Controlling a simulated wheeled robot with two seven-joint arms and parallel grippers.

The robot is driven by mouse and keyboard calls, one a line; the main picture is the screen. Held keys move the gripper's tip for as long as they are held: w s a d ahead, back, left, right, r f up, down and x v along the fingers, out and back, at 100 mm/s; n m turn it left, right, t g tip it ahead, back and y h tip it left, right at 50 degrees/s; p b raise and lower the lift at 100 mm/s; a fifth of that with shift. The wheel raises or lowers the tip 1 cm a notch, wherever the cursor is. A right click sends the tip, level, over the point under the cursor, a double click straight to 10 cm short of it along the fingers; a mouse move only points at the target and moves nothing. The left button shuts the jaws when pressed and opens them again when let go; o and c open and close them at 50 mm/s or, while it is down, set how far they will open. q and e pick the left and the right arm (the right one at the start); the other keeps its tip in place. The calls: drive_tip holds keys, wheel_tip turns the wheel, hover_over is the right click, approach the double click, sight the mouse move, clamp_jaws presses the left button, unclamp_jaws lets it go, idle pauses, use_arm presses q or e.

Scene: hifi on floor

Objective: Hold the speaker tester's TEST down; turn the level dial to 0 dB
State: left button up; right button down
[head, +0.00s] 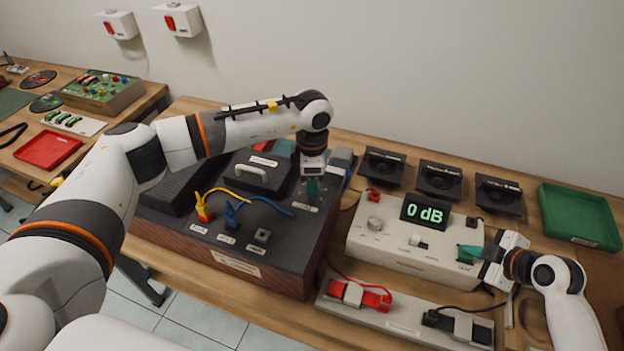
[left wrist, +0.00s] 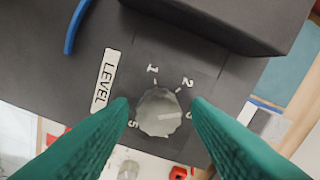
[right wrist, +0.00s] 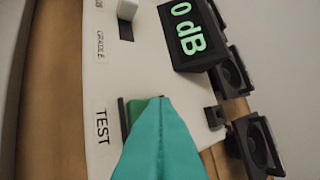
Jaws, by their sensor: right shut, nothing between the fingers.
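The level dial (left wrist: 160,112) is a light grey faceted knob on a dark panel, beside the LEVEL label (left wrist: 105,81) and numerals. My left gripper (head: 312,192) points down over it. In the left wrist view, its green fingers (left wrist: 160,106) are open, one each side of the dial, with narrow gaps. In the head view the gripper hides the dial. The white speaker tester (head: 395,255) has a display (head: 424,213) reading 0 dB. My right gripper (head: 468,250) is shut and empty, its tip over the green TEST button (right wrist: 143,108), partly hiding it; contact cannot be told for certain.
The dark amplifier box (head: 190,243) carries a handled block and coloured plugs. Behind the tester stand small black speakers (head: 438,178); a green tray (head: 582,215) is at right. A grey strip with clips (head: 395,315) lies in front. Cables run across the bench.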

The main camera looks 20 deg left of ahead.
use_arm(q)
drive_tip(key=shift+o, duration=0.3)
wheel_tip(320, 180, up, 12)
idle(0.4)
use_arm(e)
drive_tip(key=shift+r, duration=0.1)
idle(1.9)
drive_tip(key=shift+r, duration=0.85)
drive_tip(key=shift+r, duration=2.5)
